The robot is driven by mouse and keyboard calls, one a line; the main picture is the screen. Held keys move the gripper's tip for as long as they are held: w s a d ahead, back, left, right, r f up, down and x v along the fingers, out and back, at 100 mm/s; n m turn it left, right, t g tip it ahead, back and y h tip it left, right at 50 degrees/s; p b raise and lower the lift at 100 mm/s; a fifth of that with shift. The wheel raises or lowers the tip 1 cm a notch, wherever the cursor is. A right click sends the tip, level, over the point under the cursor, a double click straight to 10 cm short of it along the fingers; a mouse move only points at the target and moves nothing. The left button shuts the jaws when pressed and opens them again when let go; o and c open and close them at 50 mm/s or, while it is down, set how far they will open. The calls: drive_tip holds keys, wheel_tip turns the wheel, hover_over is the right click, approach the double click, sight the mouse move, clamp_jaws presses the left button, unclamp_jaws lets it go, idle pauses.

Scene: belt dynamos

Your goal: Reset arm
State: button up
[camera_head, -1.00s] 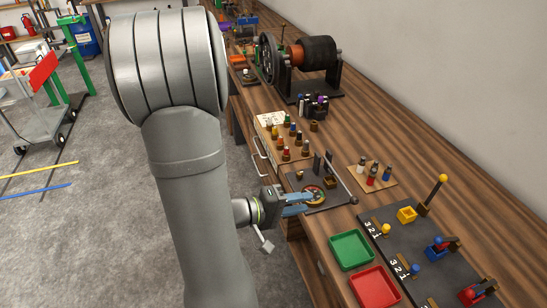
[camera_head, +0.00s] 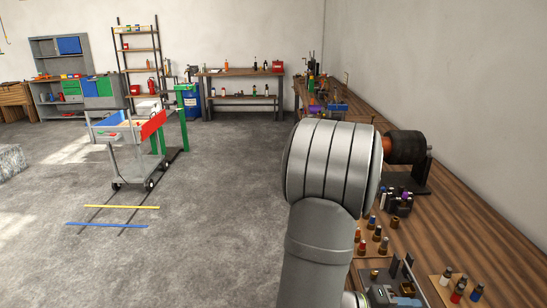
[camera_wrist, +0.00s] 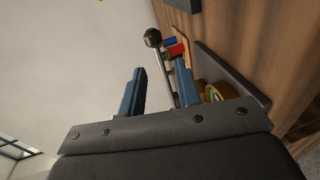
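My gripper (camera_wrist: 160,63) shows in the wrist view with its two blue fingers apart and nothing held between them. A lever rod with a dark ball (camera_wrist: 152,38) stands beyond the fingers, and its shaft runs down past the gap between them. A round brass-coloured part (camera_wrist: 219,92) is partly hidden behind the right finger and the gripper body. In the head view my grey arm reaches down at the lower right toward the dark lever station (camera_head: 405,283) on the bench. The fingers are not clear there.
The wooden bench (camera_head: 460,238) runs along the right wall. It carries a dark drum machine (camera_head: 405,147), bottles (camera_head: 397,203) and a small rack of coloured pegs (camera_head: 455,290). A cart (camera_head: 128,160) stands left on open grey floor. Shelves and a table (camera_head: 243,85) are at the back.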

sight(419, 287)
drive_tip(key=shift+w+d+f, duration=0.1)
drive_tip(key=shift+d+f, duration=0.15)
drive_tip(key=shift+d, duration=1)
drive_tip(key=shift+d+f, duration=0.2)
drive_tip(key=shift+d, duration=1.05)
drive_tip(key=shift+w+d+f, duration=0.1)
drive_tip(key=shift+d+f, duration=0.15)
drive_tip(key=shift+d, duration=1)
drive_tip(key=a+r, duration=0.3)
drive_tip(key=a, duration=1.2)
drive_tip(key=d+f, duration=0.1)
drive_tip(key=d, duration=0.4)
drive_tip(key=d+f, duration=0.1)
drive_tip(key=d, duration=0.4)
drive_tip(key=d+f, duration=0.1)
drive_tip(key=d, duration=0.4)
drive_tip(key=shift+s+d+f, duration=0.1)
drive_tip(key=shift+d, duration=0.5)
drive_tip(key=shift+a+r+n, duration=0.1)
drive_tip(key=shift+r+n, duration=0.3)
drive_tip(key=shift+r, duration=0.3)
drive_tip(key=shift+o, duration=0.4)
